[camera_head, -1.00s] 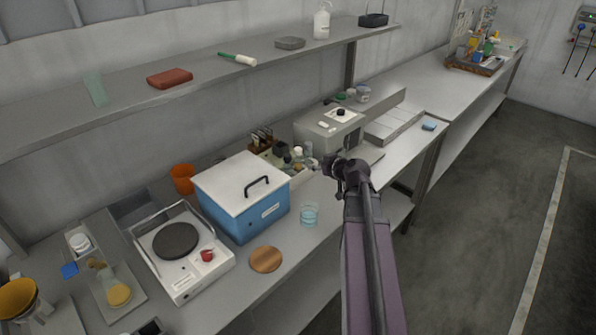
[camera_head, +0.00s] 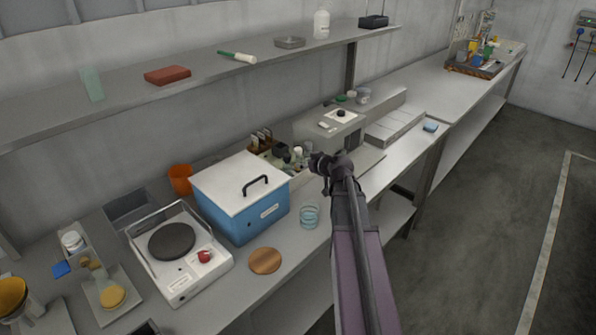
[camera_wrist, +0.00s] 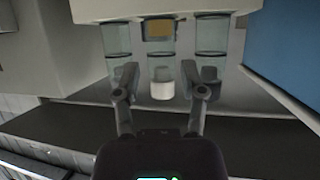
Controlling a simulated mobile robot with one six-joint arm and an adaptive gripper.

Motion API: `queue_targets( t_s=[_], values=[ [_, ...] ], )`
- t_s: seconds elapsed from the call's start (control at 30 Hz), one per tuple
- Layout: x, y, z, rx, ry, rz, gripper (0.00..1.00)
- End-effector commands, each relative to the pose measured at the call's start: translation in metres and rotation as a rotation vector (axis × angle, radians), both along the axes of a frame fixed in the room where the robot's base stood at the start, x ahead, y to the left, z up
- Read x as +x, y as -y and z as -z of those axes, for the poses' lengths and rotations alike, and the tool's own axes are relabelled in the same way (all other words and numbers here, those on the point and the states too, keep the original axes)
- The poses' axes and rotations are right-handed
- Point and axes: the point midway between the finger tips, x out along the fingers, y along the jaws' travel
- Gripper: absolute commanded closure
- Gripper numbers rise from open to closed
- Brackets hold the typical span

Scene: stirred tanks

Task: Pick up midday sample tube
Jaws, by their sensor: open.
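In the wrist view, several clear tubes stand side by side at a pale rack (camera_wrist: 90,10). The middle tube (camera_wrist: 160,58) has an amber patch and a white end. Clear tubes stand to its left (camera_wrist: 117,40) and right (camera_wrist: 212,35). I cannot read which is the midday sample. My gripper (camera_wrist: 160,80) is open, its fingers to either side of the middle tube's white end; contact is not clear. In the head view my gripper (camera_head: 318,165) is just right of the cluster of small vessels (camera_head: 290,158), partly hiding it.
A blue box with a white lid (camera_head: 241,195) stands left of the vessels and shows at right in the wrist view (camera_wrist: 290,45). A grey instrument (camera_head: 330,130) stands behind my gripper. A glass beaker (camera_head: 310,217) and a wooden disc (camera_head: 265,261) are near the front edge.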

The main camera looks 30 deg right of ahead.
Motion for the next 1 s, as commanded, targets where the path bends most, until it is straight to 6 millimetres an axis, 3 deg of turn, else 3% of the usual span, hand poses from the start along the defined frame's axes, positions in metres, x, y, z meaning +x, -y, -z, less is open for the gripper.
queue_targets(
  t_s=[0.5, 1.0],
  values=[
    [0.043, -0.007, 0.023, 0.0, 0.0, -0.001, 0.47],
    [0.045, -0.008, 0.023, 0.0, 0.0, 0.0, 0.47]
  ],
)
